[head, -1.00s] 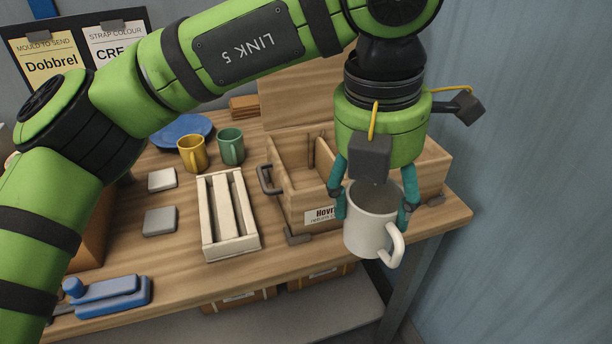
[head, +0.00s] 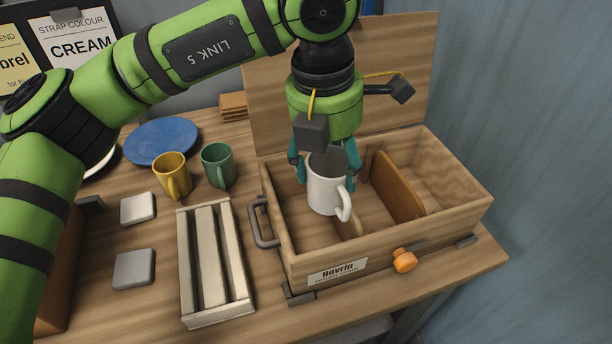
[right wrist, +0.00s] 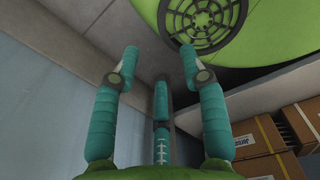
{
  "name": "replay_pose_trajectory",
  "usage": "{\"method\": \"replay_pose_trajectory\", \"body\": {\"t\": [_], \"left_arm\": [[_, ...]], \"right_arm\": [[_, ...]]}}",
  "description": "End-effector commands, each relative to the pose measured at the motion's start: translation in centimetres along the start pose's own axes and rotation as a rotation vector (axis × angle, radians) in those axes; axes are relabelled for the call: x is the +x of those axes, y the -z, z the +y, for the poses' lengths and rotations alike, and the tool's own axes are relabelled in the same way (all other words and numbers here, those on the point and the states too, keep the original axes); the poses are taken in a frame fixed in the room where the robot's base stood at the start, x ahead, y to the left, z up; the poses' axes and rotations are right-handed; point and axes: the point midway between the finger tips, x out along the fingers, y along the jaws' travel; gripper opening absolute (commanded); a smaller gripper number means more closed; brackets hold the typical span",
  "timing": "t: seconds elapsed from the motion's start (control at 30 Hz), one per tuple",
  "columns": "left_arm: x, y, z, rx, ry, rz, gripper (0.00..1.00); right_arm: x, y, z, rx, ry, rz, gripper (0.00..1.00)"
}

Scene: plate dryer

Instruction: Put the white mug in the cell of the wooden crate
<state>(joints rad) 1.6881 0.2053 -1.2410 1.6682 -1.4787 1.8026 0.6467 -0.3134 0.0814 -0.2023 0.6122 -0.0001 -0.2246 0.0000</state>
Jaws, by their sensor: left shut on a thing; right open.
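In the head view, the white mug (head: 323,193) is held upright by my left gripper (head: 325,177), whose fingers close on it from both sides. It hangs over the open wooden crate (head: 345,248), in front of a low divider in the crate's left half. Whether its base is below the crate's rim I cannot tell. A taller brown divider (head: 397,186) stands to its right. The mug's handle points to the lower right. My right gripper (right wrist: 160,62) shows only in the right wrist view, with its fingers apart and empty.
The crate's lid (head: 400,70) stands open behind it. Left of the crate are a metal handle (head: 262,224), a white slatted rack (head: 187,265), a green mug (head: 217,165), a yellow mug (head: 172,175) and a blue plate (head: 160,140). An orange knob (head: 404,260) is on the crate's front.

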Motion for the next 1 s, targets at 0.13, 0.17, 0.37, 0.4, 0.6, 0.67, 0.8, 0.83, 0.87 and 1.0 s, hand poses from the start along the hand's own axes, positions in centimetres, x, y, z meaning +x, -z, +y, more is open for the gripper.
{"method": "replay_pose_trajectory", "body": {"t": [0.13, 0.17, 0.37, 0.4, 0.6, 0.67, 0.8, 0.83, 0.87, 1.0], "left_arm": [[1.4, 0.4, 3.0, -0.004, 0.002, 0.001, 0.20], [1.7, 0.4, 3.4, -0.003, 0.002, 0.001, 0.20], [2.7, 0.6, 4.6, 0.001, 0.001, -0.001, 0.20], [3.0, 0.7, 4.7, 0.001, 0.001, 0.000, 0.20], [5.6, 1.0, 4.7, 0.001, 0.004, 0.001, 0.20], [6.2, 1.1, 4.7, 0.002, 0.002, 0.000, 0.20], [6.6, 1.1, 4.7, 0.002, 0.001, -0.003, 0.20], [6.6, 1.1, 4.7, 0.002, 0.001, -0.003, 0.20], [6.6, 1.1, 4.7, 0.002, 0.001, -0.003, 0.20], [6.9, 1.1, 4.7, 0.001, 0.001, -0.003, 0.20]], "right_arm": [[-1.1, 0.3, -0.1, 0.000, 0.001, 0.005, 0.44], [-1.2, 0.5, -0.1, 0.000, 0.001, 0.007, 0.44], [-1.4, 2.1, 0.1, 0.001, -0.001, 0.034, 0.44], [-1.5, 2.3, 0.1, 0.001, -0.002, 0.037, 0.44], [-2.6, 2.3, 0.2, 0.002, -0.002, 0.037, 0.44], [-2.7, 2.3, 0.2, 0.003, -0.002, 0.036, 0.44], [-2.6, 2.1, 0.2, 0.004, -0.002, 0.033, 0.44], [-2.6, 2.0, 0.2, 0.004, -0.002, 0.032, 0.44], [-2.6, 2.0, 0.2, 0.004, -0.002, 0.031, 0.44], [-2.2, 1.7, 0.1, 0.004, -0.002, 0.026, 0.44]]}}
